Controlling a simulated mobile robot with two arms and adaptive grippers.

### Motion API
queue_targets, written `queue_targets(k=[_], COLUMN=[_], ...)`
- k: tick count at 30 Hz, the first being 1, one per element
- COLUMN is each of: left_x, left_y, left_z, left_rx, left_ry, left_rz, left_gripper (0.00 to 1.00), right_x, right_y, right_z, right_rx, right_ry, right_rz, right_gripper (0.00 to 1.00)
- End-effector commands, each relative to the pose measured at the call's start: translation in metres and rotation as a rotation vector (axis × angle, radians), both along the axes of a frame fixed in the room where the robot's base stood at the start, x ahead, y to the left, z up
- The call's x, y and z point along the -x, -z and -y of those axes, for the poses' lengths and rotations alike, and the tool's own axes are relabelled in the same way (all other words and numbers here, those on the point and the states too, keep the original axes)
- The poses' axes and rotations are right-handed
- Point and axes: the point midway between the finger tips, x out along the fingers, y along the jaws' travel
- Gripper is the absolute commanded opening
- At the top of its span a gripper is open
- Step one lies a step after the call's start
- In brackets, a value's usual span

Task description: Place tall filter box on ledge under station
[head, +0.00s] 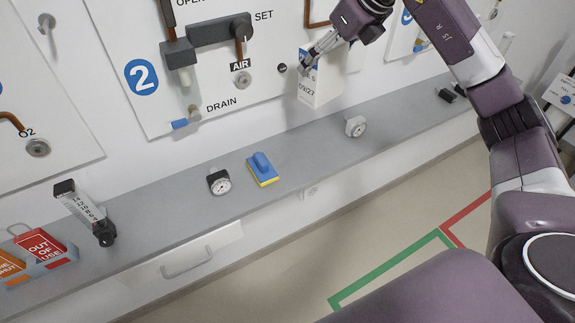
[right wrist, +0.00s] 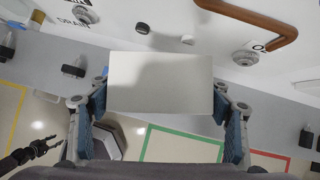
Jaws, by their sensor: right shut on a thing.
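The tall filter box (head: 325,87) is white, with dark print and a bit of blue on its narrow side.
On the ledge are a gauge (head: 219,182), a blue and yellow sponge block (head: 262,169), another gauge (head: 355,126), a flow meter (head: 85,212) and red and orange tags (head: 40,246). Clear ledge lies between the sponge and the right gauge. A drain fitting (head: 190,117) juts from the panel.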

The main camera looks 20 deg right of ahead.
Motion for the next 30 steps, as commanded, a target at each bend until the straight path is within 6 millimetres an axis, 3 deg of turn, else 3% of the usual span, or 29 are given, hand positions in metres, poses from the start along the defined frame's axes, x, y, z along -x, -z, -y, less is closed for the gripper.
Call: queue_targets(k=[3,8,24,30], left_x=[-0.001,0.000,0.002,0.002], left_y=[0.006,0.008,0.002,0.000], left_z=[0.001,0.001,-0.003,-0.004], left_rx=[0.001,0.001,-0.004,-0.006], left_ry=[0.001,0.002,0.000,-0.001], left_rz=[0.001,0.001,-0.003,-0.003], left_gripper=[0.40,0.40,0.40,0.40], right_x=[-0.004,-0.005,-0.004,-0.005], right_y=[-0.005,0.000,0.127,0.151], right_z=[0.019,0.030,0.031,0.030], right_rx=[-0.002,-0.002,-0.001,-0.002], right_ry=[0.145,0.230,0.231,0.231], right_rz=[0.003,-0.003,-0.007,-0.002], right_gripper=[0.44,0.44,0.44,0.44])
